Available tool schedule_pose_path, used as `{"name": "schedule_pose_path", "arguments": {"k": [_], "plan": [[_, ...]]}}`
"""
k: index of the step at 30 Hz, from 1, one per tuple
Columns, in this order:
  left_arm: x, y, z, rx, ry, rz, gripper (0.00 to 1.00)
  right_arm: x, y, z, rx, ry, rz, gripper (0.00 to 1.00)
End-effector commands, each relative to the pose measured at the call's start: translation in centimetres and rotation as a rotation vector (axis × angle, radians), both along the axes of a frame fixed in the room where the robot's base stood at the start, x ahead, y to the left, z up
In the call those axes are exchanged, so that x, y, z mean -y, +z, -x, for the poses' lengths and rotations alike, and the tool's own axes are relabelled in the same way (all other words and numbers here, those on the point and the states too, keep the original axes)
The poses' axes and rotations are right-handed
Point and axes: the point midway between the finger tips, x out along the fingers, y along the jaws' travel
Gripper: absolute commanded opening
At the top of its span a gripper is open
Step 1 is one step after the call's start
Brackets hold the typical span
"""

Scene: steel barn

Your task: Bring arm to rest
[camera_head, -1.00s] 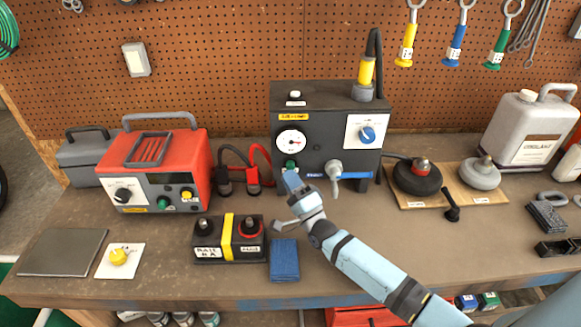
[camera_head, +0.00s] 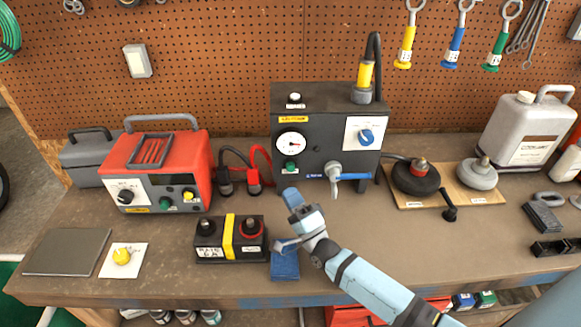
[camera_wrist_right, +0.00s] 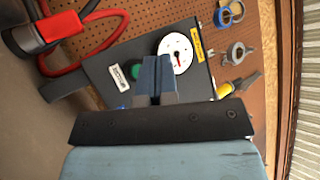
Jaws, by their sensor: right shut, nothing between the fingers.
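My right arm comes in from the lower right in the head view. Its gripper (camera_head: 283,217) is shut and empty, above the bench between the black battery and the front of the black tester box (camera_head: 327,140). In the right wrist view the shut fingers (camera_wrist_right: 156,78) point at the tester's front, with its white gauge (camera_wrist_right: 176,54) just beyond them and its green button partly hidden behind them. The gripper appears apart from the tester. My left gripper is not in view.
The black battery (camera_head: 211,240) with a yellow strap and a blue cloth (camera_head: 285,264) lie close to the gripper. A red charger (camera_head: 160,168) stands left. A wooden board (camera_head: 446,197) with two round pieces lies right. Bare bench (camera_head: 400,240) lies right of the arm.

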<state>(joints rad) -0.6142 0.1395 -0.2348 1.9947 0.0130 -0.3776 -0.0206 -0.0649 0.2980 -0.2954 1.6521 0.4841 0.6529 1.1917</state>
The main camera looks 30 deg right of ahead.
Motion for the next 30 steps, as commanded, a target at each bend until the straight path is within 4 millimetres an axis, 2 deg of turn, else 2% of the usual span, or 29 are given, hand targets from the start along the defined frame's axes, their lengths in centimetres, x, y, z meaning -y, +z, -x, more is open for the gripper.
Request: {"name": "schedule_pose_path", "arguments": {"k": [6,22,26,30], "plan": [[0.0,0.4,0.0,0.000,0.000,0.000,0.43,-0.5,0.0,1.0,0.000,0.000,0.000,0.00],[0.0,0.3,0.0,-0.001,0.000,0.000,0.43,-0.8,-0.1,1.2,-0.018,-0.001,0.020,0.00],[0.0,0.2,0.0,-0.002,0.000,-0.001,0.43,-2.3,-0.7,1.8,-0.122,-0.002,0.142,0.00],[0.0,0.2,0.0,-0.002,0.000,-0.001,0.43,-4.7,-2.1,3.9,-0.315,0.006,0.408,0.00]]}}
